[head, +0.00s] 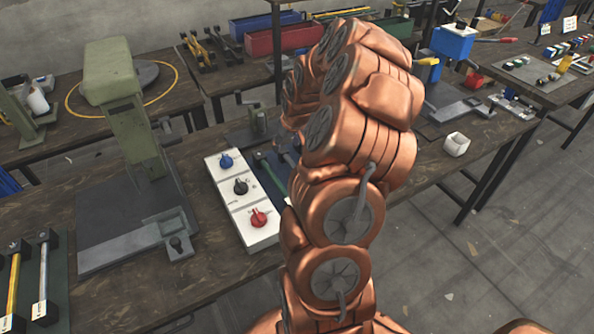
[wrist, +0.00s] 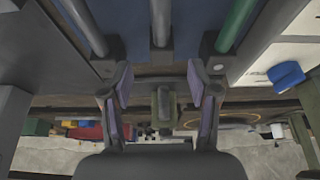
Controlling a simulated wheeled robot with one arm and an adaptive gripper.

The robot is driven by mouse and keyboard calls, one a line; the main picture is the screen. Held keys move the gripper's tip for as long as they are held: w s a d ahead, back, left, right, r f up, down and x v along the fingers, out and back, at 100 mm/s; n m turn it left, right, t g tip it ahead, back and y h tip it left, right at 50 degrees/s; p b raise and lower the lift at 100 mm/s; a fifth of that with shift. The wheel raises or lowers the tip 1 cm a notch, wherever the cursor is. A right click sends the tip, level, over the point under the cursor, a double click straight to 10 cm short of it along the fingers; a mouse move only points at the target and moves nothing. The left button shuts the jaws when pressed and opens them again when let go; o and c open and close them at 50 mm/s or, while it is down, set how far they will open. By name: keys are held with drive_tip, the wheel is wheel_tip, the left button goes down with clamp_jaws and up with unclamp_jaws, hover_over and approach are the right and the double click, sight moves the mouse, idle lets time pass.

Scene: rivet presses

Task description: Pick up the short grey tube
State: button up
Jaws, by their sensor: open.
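In the wrist view my gripper (wrist: 160,84) is open, with its two fingers apart and nothing between them. Beyond the fingertips a grey tube (wrist: 160,22) lies lengthwise on a blue surface (wrist: 125,20), in line with the gap. A second grey tube (wrist: 84,26) lies to its left and a green tube (wrist: 237,24) to its right. The tubes run out of the top of the picture, so I cannot tell which grey one is short. In the head view my copper arm hides my gripper and most of the tube holder; a green tube (head: 268,168) shows beside the arm.
A white control box (head: 236,200) with blue, black and red knobs stands left of the arm. A green press (head: 130,115) stands further left. Bare floor lies to the right.

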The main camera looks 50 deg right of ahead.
sight(284, 151)
drive_tip(key=shift+p+x, duration=0.75)
drive_tip(key=shift+x, duration=1.55)
drive_tip(key=shift+a, duration=0.1)
drive_tip(key=shift+c, duration=0.3)
clamp_jaws()
